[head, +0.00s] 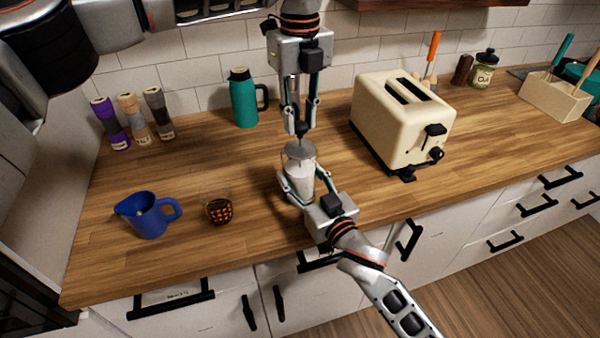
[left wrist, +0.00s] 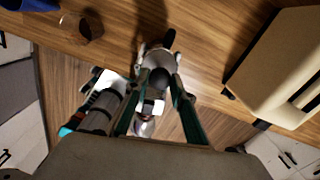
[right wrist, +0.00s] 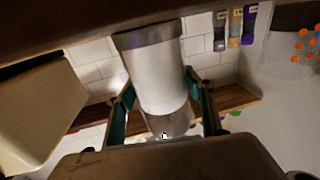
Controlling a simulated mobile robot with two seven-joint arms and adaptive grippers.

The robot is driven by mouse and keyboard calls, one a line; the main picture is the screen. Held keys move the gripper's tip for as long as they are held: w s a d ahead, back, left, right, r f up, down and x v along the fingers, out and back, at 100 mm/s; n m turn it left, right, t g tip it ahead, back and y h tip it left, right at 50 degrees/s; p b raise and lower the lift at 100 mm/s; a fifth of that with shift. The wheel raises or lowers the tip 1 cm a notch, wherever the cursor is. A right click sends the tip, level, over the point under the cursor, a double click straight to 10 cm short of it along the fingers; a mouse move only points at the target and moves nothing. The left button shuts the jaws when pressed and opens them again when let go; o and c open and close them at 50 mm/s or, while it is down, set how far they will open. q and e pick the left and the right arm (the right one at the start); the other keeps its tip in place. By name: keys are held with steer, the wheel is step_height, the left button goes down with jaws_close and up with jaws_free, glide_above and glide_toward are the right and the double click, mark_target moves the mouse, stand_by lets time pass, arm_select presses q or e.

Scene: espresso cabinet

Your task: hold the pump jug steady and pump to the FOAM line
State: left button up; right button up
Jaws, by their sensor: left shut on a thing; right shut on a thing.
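The pump jug (head: 300,178) stands on the wooden counter, pale and cylindrical with a grey lid and a dark pump knob on top. My left gripper (head: 302,130) points down from above and is shut on the pump knob; the knob also shows between its fingers in the left wrist view (left wrist: 160,78). My right gripper (head: 304,187) comes from the front edge and is shut around the jug body, which fills the middle of the right wrist view (right wrist: 160,78). The jug looks upright. No FOAM line is readable in these views.
A clear glass (head: 218,207) with a dark, orange-patterned lower part and a blue pitcher (head: 150,214) stand to the left. A cream toaster (head: 400,122) stands close on the right. A teal flask (head: 243,98) and several grinders (head: 132,120) stand behind.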

arm_select(q)
step_height(320, 180, down, 2)
steer(key=shift+w+a, duration=0.1)
arm_select(e)
steer(key=shift+f, duration=0.1)
arm_select(q)
steer(key=shift+r, duration=0.1)
